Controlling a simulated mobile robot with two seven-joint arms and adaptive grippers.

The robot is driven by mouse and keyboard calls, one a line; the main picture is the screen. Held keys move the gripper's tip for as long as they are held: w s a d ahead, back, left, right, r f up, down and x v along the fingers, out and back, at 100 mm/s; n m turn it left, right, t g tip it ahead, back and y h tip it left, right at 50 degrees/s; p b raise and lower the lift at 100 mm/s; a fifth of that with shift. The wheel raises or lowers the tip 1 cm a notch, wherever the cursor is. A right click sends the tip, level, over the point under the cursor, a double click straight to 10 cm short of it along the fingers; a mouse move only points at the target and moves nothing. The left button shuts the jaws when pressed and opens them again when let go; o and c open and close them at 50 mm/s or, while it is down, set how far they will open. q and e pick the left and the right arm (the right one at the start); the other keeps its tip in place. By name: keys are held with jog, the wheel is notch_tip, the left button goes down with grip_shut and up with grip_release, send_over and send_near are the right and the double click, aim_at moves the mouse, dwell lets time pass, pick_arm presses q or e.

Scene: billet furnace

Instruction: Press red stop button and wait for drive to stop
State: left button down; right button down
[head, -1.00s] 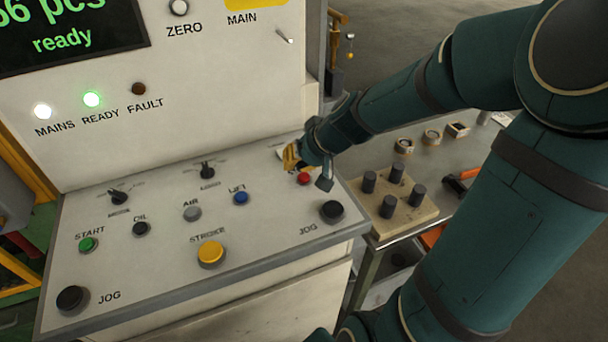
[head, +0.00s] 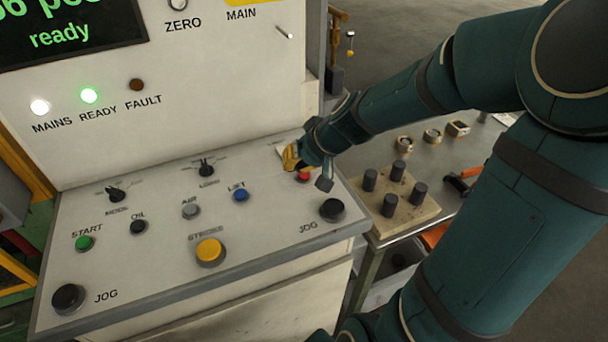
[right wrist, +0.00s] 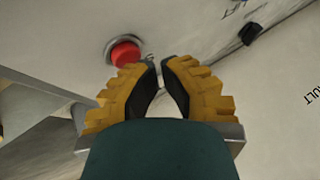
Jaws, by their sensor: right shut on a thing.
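The red stop button (head: 303,176) sits near the back right of the sloped console, partly hidden by my right gripper (head: 292,158). In the right wrist view the red button (right wrist: 125,53) stands in a grey ring beside the left yellow finger. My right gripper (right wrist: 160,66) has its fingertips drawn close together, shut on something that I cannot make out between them. The tips are right by the button; whether they touch it I cannot tell. The green READY lamp (head: 89,95) and white MAINS lamp (head: 40,107) are lit; FAULT (head: 136,84) is dark. My left gripper is out of view.
The console top (head: 150,262) carries a yellow STROKE button (head: 209,251), a blue LIFT button (head: 239,195), black JOG buttons (head: 332,209) and selector knobs. A display (head: 65,28) reads "ready". A wooden block with dark pegs (head: 414,221) stands on the right bench.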

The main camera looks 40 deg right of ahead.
jog(key=shift+f, duration=0.4)
dwell(0.8)
jog(key=shift+r, duration=0.1)
jog(key=shift+r+p, duration=0.65)
jog(key=shift+r, duration=0.1)
jog(key=shift+r+p, duration=2.05)
jog(key=shift+r, duration=0.45)
